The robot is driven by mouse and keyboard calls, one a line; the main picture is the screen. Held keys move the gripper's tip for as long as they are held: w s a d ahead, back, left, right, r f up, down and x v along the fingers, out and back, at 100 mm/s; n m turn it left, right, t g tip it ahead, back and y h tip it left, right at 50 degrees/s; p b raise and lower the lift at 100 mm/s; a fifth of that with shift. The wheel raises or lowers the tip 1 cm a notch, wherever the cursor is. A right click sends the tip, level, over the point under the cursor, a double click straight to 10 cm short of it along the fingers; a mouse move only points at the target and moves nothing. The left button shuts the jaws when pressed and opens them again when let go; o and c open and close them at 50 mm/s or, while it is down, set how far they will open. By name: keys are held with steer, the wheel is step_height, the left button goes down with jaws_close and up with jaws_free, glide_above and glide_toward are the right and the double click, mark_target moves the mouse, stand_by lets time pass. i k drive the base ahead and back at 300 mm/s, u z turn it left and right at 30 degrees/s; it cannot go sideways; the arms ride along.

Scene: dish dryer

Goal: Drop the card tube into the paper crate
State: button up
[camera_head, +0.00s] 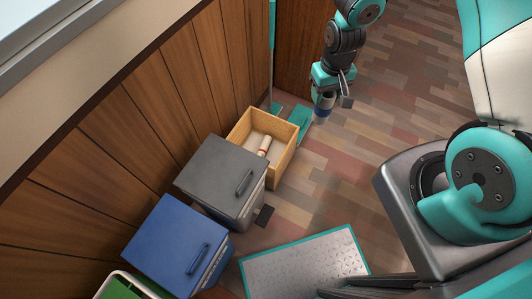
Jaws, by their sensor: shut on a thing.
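My gripper (334,88) is at the upper middle of the head view, pointing down. It is shut on a short tube (323,103) with a dark blue band and a pale part, which appears to be the card tube; the jaws hide part of it. An open tan crate (281,166), which looks like the paper crate, stands against the wooden wall, below and left of my gripper. Inside the crate lies a pale tube with a red band (264,145). The held tube is outside the crate, to the right of its far corner in the picture.
A grey lidded bin (215,170) stands in front of the crate. A blue lidded bin (170,235) and a green container (122,288) follow toward the lower left. A teal-edged grey panel (305,265) is at the bottom. The patterned floor right of the crate looks clear.

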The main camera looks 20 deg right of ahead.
mark_target(275, 155)
steer(key=k, duration=0.45)
steer(key=z, duration=1.85)
steer(key=i, duration=1.6)
steer(key=u, duration=3.25)
steer(key=i, duration=0.5)
steer(key=u, duration=0.05)
